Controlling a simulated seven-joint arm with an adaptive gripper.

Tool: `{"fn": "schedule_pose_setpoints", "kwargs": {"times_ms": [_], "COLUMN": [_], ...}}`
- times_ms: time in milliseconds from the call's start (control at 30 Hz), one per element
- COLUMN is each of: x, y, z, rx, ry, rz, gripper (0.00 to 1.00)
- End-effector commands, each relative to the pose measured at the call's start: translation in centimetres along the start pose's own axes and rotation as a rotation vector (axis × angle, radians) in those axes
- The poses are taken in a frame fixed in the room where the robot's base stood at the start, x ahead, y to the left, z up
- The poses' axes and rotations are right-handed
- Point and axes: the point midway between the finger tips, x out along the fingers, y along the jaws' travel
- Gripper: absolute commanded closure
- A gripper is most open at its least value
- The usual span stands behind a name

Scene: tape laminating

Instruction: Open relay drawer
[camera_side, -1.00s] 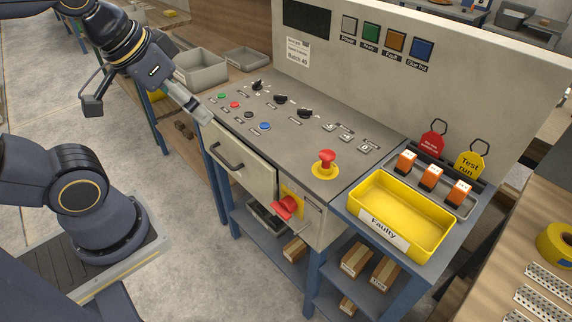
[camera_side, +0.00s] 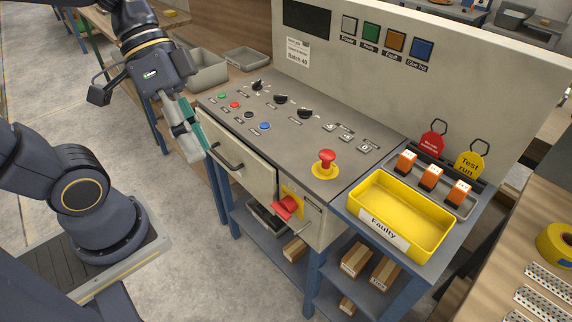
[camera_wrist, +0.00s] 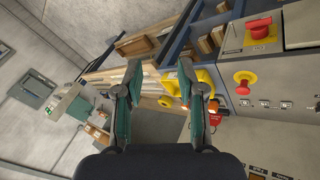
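The relay drawer (camera_side: 251,172) is a pale front panel in the left part of the control desk, with a dark bar handle (camera_side: 227,158). It looks shut, with its front close to the desk face. My gripper (camera_side: 195,148) is at the desk's left front corner, pointing down, just left of the handle. I see no contact with the handle. In the wrist view my gripper (camera_wrist: 160,63) has its two fingers spread apart, with nothing between them. I cannot make out the drawer handle in the wrist view.
A red rotary switch on a yellow plate (camera_side: 287,206) sticks out right of the drawer. A red mushroom button (camera_side: 325,161) stands on the panel top. A yellow Faulty tray (camera_side: 399,215) is at the right. The floor before the desk is clear.

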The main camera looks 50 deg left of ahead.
Motion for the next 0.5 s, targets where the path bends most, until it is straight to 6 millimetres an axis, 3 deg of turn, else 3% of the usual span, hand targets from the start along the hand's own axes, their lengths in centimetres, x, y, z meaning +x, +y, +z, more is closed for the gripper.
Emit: {"fn": "schedule_pose_setpoints", "kwargs": {"times_ms": [167,267,400,500], "x": [-0.2,-1.1,-2.5,-3.0], "y": [-0.3,-2.8,-9.6,-16.1], "z": [-3.7,-6.6,-9.2,-9.1], "rx": [-0.050,-0.108,-0.223,-0.327], "ry": [0.111,0.276,0.581,0.811], "rz": [0.358,0.532,0.663,0.670], "gripper": [0.61,0.61,0.61,0.61]}}
